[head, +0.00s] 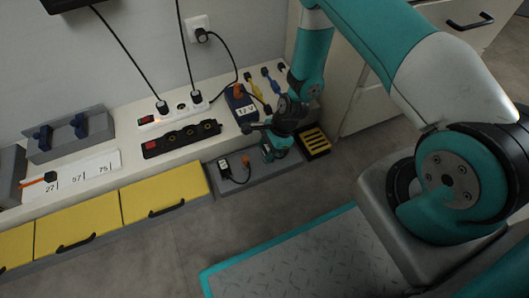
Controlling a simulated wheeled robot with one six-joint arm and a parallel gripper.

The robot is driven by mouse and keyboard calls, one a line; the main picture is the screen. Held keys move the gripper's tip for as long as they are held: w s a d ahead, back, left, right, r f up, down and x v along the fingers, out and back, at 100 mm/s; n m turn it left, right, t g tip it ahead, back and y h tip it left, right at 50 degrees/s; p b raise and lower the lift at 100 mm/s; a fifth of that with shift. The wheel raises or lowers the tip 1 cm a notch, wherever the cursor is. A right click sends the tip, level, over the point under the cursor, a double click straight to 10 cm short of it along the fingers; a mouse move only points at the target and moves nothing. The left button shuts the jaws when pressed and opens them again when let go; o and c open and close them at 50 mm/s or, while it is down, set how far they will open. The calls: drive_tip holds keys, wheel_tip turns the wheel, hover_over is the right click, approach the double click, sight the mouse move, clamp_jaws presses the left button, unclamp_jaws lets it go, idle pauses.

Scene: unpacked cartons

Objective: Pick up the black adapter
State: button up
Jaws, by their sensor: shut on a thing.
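A small black adapter (224,169) with a pale label shows on the grey tray (205,183) at the front of the bench. A dark cord (243,181) curls from it to an orange-ended plug (245,161). My gripper (273,152) is low over the right part of the tray, right of this adapter and apart from it in the picture. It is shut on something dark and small. The wrist and fingers hide most of that thing, so I cannot tell what it is.
A yellow-slotted black box (315,140) stands close right of my gripper. A blue device (241,104) with an orange part, a black power strip (181,139) and a white one (175,117) are behind. Yellow drawers (165,196) are at left; a cabinet (370,100) is at right.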

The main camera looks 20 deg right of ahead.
wheel_tip(320, 180, up, 20)
drive_tip(key=p, duration=1.1)
drive_tip(key=shift+p, duration=0.35)
